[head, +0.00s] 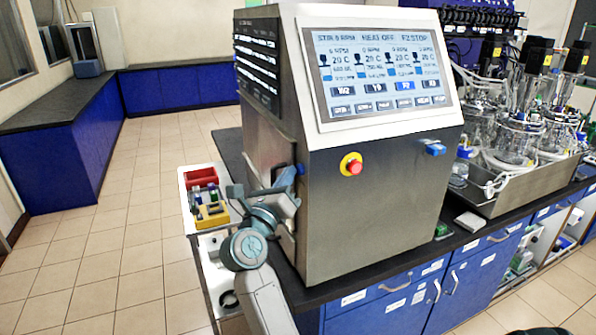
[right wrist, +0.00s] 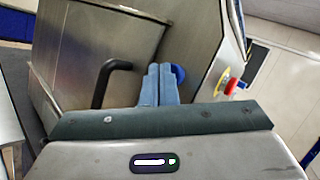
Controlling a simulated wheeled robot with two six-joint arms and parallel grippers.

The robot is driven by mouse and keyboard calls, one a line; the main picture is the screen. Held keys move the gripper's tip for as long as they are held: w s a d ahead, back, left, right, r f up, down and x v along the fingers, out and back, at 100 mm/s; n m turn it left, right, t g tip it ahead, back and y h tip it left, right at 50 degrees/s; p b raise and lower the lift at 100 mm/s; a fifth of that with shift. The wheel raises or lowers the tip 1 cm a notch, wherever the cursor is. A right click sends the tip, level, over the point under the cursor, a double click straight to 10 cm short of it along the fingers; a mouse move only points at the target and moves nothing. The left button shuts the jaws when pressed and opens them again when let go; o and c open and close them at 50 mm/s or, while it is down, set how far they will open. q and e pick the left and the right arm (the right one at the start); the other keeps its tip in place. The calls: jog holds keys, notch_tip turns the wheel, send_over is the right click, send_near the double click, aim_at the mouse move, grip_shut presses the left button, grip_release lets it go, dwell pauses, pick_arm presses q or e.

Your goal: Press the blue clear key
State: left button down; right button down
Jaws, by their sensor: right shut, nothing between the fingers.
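A small blue key (head: 300,169) sits on the left side of the steel control cabinet (head: 375,215), near its front edge. In the right wrist view this blue key (right wrist: 179,73) looks round and is partly hidden by the fingertips. My right gripper (head: 287,178) is at that side of the cabinet. Its two blue-grey fingers (right wrist: 159,70) are shut together and empty, with their tips right at the key. I cannot tell whether they touch it. My left gripper is not in view.
A red stop button (head: 353,165) on a yellow ring and another blue part (head: 434,148) are on the cabinet front. A black handle (right wrist: 112,78) stands out beside my fingers. A tray of glass vessels (head: 515,190) is at the right. Open floor lies left.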

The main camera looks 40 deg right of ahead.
jog(key=shift+w+a, duration=0.15)
jog(key=shift+a, duration=0.4)
